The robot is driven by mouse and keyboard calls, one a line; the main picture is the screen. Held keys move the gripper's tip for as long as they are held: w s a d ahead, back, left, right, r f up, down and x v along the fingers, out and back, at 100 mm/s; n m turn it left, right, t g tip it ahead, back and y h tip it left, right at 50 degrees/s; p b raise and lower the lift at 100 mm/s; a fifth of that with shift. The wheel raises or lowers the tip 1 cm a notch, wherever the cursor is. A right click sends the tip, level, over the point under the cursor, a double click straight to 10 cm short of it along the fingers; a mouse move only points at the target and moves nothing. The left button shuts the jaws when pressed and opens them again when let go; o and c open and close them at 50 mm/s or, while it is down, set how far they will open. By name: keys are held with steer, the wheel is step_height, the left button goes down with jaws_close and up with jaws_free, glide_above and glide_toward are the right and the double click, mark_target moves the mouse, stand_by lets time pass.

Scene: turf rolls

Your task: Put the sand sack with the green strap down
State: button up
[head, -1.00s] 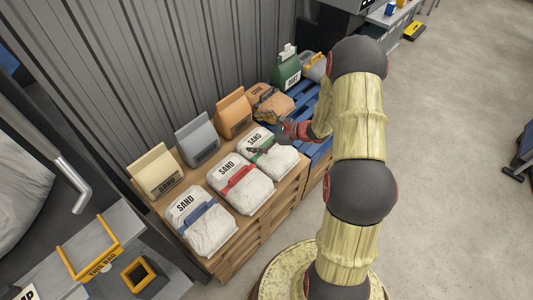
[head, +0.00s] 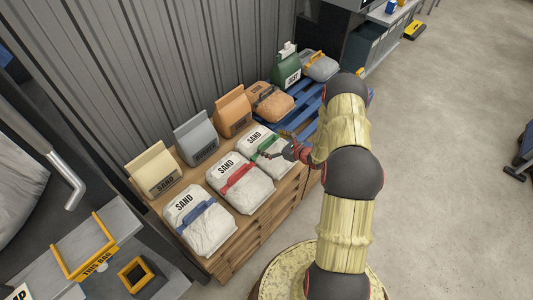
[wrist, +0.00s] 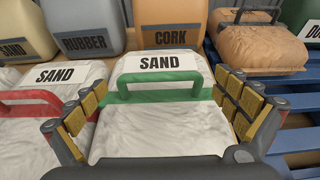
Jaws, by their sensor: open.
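The sand sack with the green strap (head: 269,155) is white with a black SAND label. It lies flat on the wooden pallet, at the right end of a row of white sand sacks. In the wrist view the sack (wrist: 160,132) fills the middle, and its green strap (wrist: 152,88) stands up as a handle. My gripper (head: 280,150) is at the sack's right side in the head view. In the wrist view the open fingers (wrist: 160,105) stand left and right of the sack and strap, apart from the strap. Nothing is held.
Sand sacks with a red strap (head: 241,185) and a blue strap (head: 200,220) lie to the left. Upright bags, including rubber (wrist: 88,30) and cork (wrist: 172,22), stand behind. A wooden pallet (head: 262,212) bears them. A blue pallet (head: 311,101) adjoins at the right.

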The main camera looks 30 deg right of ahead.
steer(key=x, duration=0.2)
steer(key=shift+w+a+f, duration=0.15)
steer(key=shift+w+f, duration=0.1)
steer(key=shift+w, duration=0.05)
steer(key=shift+r, duration=0.1)
steer(key=c, duration=1.8)
steer(key=shift+w+r, duration=0.2)
steer(key=shift+r, duration=0.05)
